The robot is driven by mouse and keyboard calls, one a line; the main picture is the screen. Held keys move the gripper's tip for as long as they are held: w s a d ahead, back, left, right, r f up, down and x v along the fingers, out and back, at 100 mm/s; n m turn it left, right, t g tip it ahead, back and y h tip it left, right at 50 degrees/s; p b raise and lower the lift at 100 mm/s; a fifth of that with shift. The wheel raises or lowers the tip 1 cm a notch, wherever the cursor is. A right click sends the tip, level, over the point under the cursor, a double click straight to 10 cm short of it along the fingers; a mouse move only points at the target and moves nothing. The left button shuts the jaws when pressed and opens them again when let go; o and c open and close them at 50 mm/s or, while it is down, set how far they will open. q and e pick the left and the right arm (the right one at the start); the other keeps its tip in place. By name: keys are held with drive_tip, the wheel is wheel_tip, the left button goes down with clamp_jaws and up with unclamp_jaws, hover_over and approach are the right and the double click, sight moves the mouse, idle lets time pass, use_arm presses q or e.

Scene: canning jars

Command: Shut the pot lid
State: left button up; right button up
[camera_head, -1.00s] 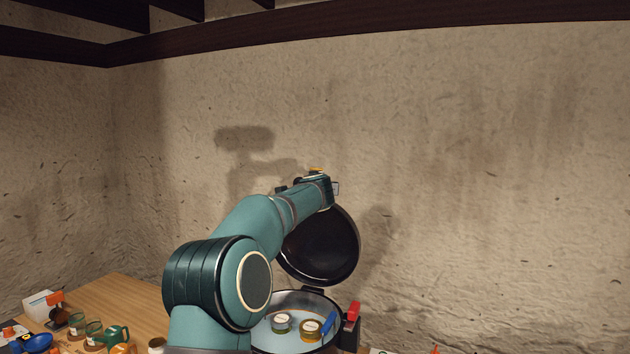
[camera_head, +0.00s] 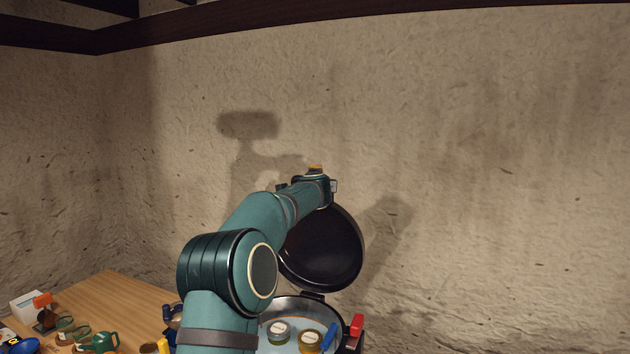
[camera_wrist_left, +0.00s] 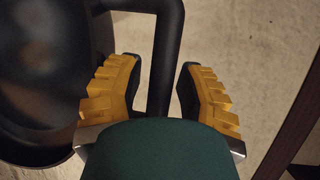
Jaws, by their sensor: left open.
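The pot (camera_head: 310,306) stands at the bottom of the head view, with jars inside it. Its dark round lid (camera_head: 325,250) stands raised, hinged up behind the pot. My left arm reaches over to the lid's top edge, where my left gripper (camera_head: 322,177) is mostly hidden behind the wrist. In the left wrist view the left gripper (camera_wrist_left: 158,90) is open, its yellow-padded fingers on either side of the black lid handle (camera_wrist_left: 165,65). The lid's dark face (camera_wrist_left: 50,80) fills the left of that view. I cannot tell whether a finger touches the handle. My right gripper is not in view.
Two lidded jars (camera_head: 309,341) and a blue-handled tool (camera_head: 331,335) are in the pot. A red-handled part (camera_head: 357,325) is at its right rim. A rough wall rises close behind.

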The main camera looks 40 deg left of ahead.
use_arm(q)
drive_tip(key=shift+s, duration=0.1)
clamp_jaws()
drive_tip(key=shift+s+d+f, duration=0.1)
drive_tip(key=shift+s+d, duration=0.05)
drive_tip(key=shift+s, duration=0.1)
idle(0.4)
